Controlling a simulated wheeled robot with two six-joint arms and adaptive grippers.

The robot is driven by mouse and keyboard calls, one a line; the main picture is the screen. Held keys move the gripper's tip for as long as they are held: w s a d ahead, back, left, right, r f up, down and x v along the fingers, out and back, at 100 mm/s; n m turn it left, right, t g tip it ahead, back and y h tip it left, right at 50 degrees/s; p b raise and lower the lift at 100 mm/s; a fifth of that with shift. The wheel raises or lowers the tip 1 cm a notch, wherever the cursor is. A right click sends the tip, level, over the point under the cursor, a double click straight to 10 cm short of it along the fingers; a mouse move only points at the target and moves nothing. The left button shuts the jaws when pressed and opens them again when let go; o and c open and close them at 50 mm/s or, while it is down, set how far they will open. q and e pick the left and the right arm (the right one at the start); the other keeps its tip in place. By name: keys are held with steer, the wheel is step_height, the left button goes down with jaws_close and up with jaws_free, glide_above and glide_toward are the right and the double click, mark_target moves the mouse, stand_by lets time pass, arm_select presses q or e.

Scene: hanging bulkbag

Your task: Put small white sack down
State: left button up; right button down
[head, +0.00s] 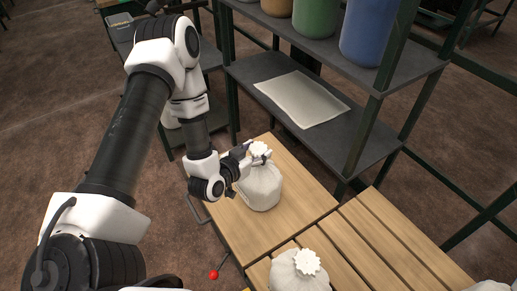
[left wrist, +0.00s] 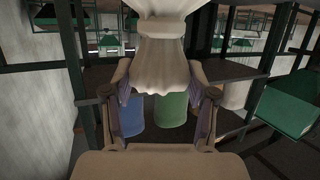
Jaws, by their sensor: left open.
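A small white sack (head: 262,188) with a gathered, frilled top stands upright on the wooden tabletop (head: 285,220). My left gripper (head: 256,158) is at the sack's neck, just under the frill. In the left wrist view the pale sack (left wrist: 162,60) fills the upper middle, between the two spread fingers of my left gripper (left wrist: 161,98). The gripper is open around the neck; whether a finger touches the cloth I cannot tell. My right gripper is not in view.
A second white sack (head: 297,272) stands at the near edge on the slatted wood. A dark shelf rack (head: 310,100) behind holds a flat pale sheet (head: 301,98), with green (head: 316,17) and blue (head: 368,30) containers above. Bare wood lies right of the first sack.

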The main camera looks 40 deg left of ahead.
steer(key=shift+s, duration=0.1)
arm_select(q)
steer(key=r+p+v, duration=0.1)
steer(key=p+v, duration=0.2)
steer(key=v, duration=0.7)
steer(key=s+d+f+g+h, duration=0.1)
steer(key=s+d+f+g, duration=0.35)
steer(key=f, duration=0.25)
steer(key=s+d+f+g+h, duration=0.1)
steer(key=s+d+f+g, duration=0.35)
steer(key=f, duration=0.25)
steer(key=s+f+g+y, duration=0.2)
steer(key=s+g, duration=0.3)
steer(key=s, duration=0.3)
steer(key=shift+a+f+n+g, duration=0.2)
steer(key=shift+f+n+g, duration=0.1)
steer(key=shift+f, duration=0.1)
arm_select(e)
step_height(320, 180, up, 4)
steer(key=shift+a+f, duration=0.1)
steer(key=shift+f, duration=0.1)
